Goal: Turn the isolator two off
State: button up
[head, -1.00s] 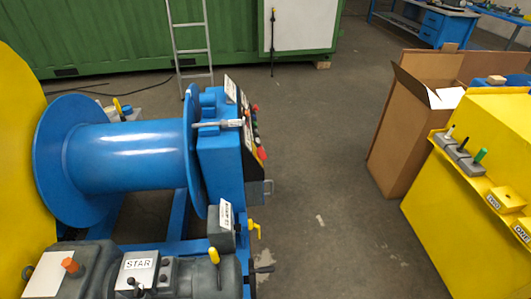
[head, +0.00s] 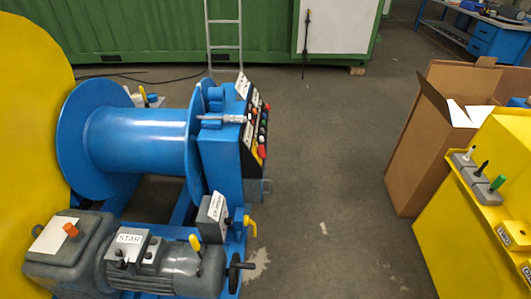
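A yellow cabinet (head: 450,245) stands at the right edge, partly cut off. On its top is a yellow block (head: 515,235) with a small label (head: 503,235) in front of it, too small to read surely now. A second label (head: 527,270) sits lower, at the picture's edge. Farther along the top is a row of grey blocks (head: 484,192) with white, black and green levers; the green lever (head: 498,183) leans. Whether any of these is isolator two I cannot tell for sure. My gripper is not in view.
A blue drum winch (head: 140,140) with a button panel (head: 256,125) and a grey motor labelled STAR (head: 129,238) fill the left. An open cardboard box (head: 415,150) stands beside the yellow cabinet. The floor (head: 320,190) between them is clear.

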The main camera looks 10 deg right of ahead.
aim_at(261, 152)
jog(key=i+l+u, duration=0.1)
jog(key=i+l, duration=0.65)
jog(key=i, duration=0.2)
jog(key=i+l, duration=0.8)
jog(key=i+j+u, duration=0.05)
jog(key=i, duration=0.05)
